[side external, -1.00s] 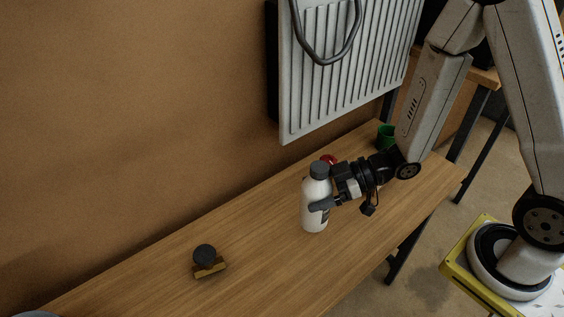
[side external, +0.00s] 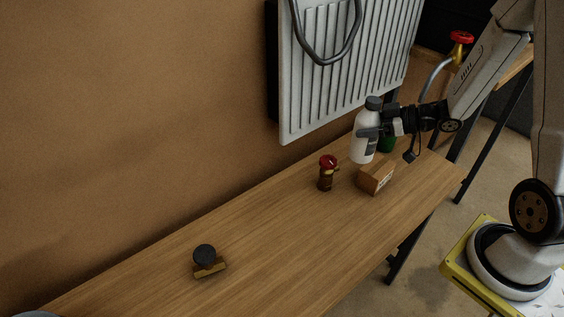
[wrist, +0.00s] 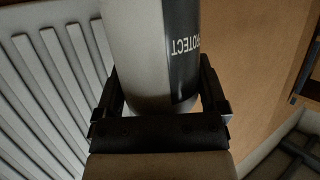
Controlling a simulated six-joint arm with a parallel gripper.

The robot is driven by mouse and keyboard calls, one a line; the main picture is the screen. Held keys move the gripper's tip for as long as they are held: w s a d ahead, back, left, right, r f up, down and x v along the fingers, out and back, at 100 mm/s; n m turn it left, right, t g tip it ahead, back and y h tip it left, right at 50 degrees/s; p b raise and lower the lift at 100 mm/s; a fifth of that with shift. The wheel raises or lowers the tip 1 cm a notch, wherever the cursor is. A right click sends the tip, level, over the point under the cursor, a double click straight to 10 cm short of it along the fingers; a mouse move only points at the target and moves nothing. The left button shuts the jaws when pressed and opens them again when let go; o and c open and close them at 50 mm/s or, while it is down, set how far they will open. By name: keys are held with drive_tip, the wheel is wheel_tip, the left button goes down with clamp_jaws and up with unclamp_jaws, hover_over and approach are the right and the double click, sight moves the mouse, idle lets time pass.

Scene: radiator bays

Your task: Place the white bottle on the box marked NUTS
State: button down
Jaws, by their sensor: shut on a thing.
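The white bottle (side external: 363,146), with a dark cap and a dark label, is upright in my gripper (side external: 369,132). My gripper is shut around its body. In the wrist view the bottle (wrist: 135,60) fills the space between the fingers of my gripper (wrist: 162,95), and part of its label shows lettering. A small brown cardboard box (side external: 373,179) sits on the bench, just below and in front of the bottle in the side view. It has a pale marking on its side, too small to read. The bottle looks raised and apart from the box.
A red-topped brown valve or jar (side external: 327,172) stands left of the box. A green cup (side external: 387,143) is partly hidden behind my gripper. A dark-knobbed brass piece (side external: 207,261) lies farther left. A white radiator (side external: 340,70) hangs behind. The wooden bench (side external: 290,230) is clear in the middle.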

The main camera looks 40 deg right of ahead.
drive_tip(key=s+d+r+m+t+h, duration=0.1)
drive_tip(key=d+h, duration=0.1)
drive_tip(key=d, duration=0.6)
drive_tip(key=shift+s+r+m, duration=0.2)
drive_tip(key=shift+s+m, duration=0.1)
drive_tip(key=shift+f, duration=0.1)
drive_tip(key=shift+f, duration=2.15)
drive_tip(key=shift+f, duration=1.75)
drive_tip(key=shift+f, duration=0.15)
unclamp_jaws()
